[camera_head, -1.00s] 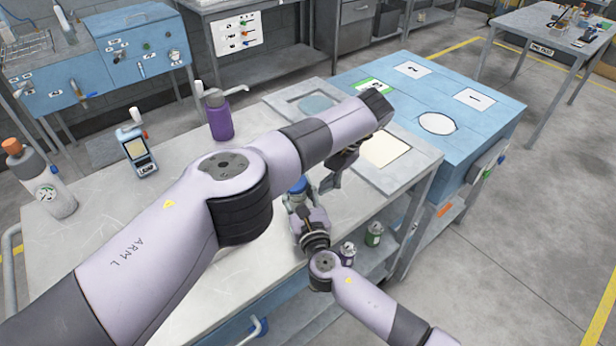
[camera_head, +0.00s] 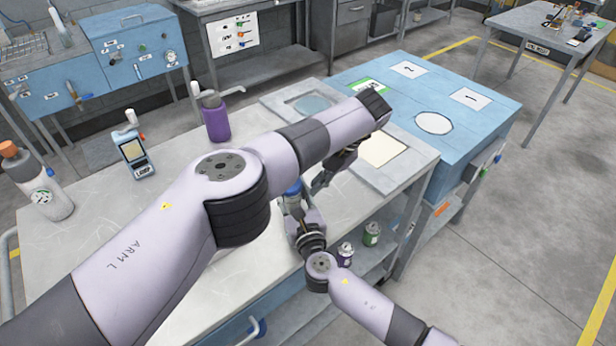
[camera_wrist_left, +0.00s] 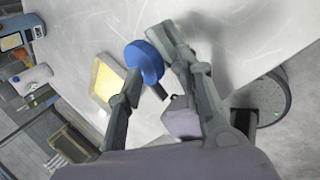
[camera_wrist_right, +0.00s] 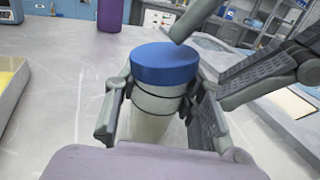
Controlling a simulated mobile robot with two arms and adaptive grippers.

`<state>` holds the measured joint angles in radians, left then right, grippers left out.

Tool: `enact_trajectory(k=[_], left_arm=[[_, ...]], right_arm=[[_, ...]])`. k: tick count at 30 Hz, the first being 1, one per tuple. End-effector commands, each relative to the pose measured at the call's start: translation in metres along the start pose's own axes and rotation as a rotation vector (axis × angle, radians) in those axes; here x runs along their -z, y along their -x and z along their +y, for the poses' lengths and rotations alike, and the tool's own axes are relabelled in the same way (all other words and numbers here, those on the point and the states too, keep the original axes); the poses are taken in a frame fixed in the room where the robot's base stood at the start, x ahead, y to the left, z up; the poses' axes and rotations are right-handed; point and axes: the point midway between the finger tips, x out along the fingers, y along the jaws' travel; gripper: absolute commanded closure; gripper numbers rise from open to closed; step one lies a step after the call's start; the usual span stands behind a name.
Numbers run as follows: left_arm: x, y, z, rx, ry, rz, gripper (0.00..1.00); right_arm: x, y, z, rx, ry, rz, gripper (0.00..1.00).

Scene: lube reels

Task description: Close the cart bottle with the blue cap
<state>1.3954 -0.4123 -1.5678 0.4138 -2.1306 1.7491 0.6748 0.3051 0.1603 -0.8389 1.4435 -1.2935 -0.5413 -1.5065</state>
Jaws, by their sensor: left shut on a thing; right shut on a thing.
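The blue cap (camera_wrist_right: 165,64) sits level on top of the pale bottle (camera_wrist_right: 152,108) in the right wrist view. I cannot tell how far it is screwed on. My right gripper (camera_wrist_right: 150,92) is shut on the bottle below the cap and holds it upright. My left gripper (camera_head: 311,187) reaches in from the right, with its fingertips at the blue cap (camera_head: 293,187), and is shut on it. In the left wrist view the blue cap (camera_wrist_left: 145,62) lies between the left fingertips; the bottle is hidden there.
A purple bottle (camera_head: 215,121), a handheld meter (camera_head: 136,155) and a white bottle with an orange cap (camera_head: 45,190) stand on the worktable (camera_head: 110,240). Small cans (camera_head: 371,234) stand on a lower shelf. A blue cart (camera_head: 470,140) adjoins at the right. The table's middle is clear.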

Motion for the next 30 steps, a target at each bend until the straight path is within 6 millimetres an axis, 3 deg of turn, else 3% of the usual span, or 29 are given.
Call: enact_trajectory(k=[1, 23, 24, 30], left_arm=[[-0.0017, -0.0048, 0.0094, -0.027, 0.012, 0.005, 0.82], [-0.0011, -0.0101, 0.0103, -0.028, 0.012, 0.009, 0.82], [-0.0010, -0.0102, 0.0102, -0.028, 0.012, 0.010, 0.82], [-0.0007, -0.0107, 0.0099, -0.028, 0.012, 0.010, 0.83]], right_arm=[[-0.0001, -0.0015, -0.0129, 0.027, 0.006, -0.002, 1.00], [0.0003, -0.0015, -0.0132, 0.027, 0.006, -0.001, 1.00], [0.0002, -0.0016, -0.0131, 0.027, 0.006, -0.001, 0.63], [0.0001, -0.0012, -0.0131, 0.027, 0.006, -0.002, 0.50]])
